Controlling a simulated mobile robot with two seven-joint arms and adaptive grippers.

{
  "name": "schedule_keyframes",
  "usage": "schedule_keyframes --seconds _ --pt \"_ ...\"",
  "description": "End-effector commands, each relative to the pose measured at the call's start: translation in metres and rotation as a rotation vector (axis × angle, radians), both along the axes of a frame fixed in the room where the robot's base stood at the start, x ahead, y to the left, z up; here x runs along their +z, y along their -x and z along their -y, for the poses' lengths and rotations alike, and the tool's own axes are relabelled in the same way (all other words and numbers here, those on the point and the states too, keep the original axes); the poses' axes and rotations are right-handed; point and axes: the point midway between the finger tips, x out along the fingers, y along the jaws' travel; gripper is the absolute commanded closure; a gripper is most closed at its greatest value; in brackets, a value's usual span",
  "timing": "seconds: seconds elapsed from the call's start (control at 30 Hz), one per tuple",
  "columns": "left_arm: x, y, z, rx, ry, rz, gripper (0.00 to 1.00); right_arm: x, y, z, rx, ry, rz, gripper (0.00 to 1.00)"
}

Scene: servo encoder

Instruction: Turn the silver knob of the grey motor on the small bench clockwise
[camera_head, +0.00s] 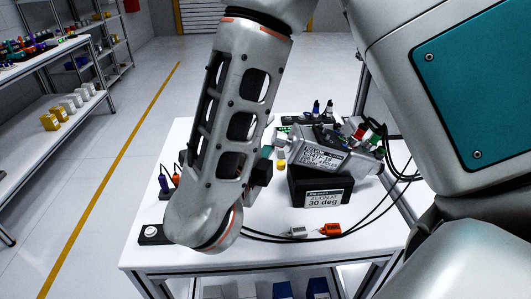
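The grey motor (318,152) with a white label lies tilted on a black stand (322,193) marked "ALIGN AT 30 deg", on the small white bench (205,262). A small light grey piece at the motor's left end may be the silver knob, but I cannot make it out clearly. My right gripper (268,165) is just left of that end, mostly hidden behind my pale forearm. Its dark parts show, but not whether the fingers are open, shut or touching the knob. My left gripper is not in view.
Black cables (375,208) run from the motor's right and across the bench. White and orange connectors (330,230) lie in front of the stand. Shelves (75,105) are far left.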

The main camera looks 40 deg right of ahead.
Motion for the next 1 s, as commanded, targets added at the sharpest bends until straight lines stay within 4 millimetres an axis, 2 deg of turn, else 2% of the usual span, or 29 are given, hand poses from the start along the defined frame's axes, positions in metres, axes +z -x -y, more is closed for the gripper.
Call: schedule_keyframes --seconds 0.03,0.2,0.6,1.0 --pt "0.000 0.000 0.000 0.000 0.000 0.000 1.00 0.007 0.000 0.000 -0.001 -0.001 0.005 0.60" --pt "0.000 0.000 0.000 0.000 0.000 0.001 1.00 0.016 0.000 0.000 0.002 -0.001 0.003 0.60" --pt "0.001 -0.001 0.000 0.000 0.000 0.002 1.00 0.018 0.001 -0.002 0.001 -0.001 0.001 0.60" --pt "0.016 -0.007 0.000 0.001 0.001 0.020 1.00 0.025 0.014 -0.021 0.002 0.001 0.002 0.60"
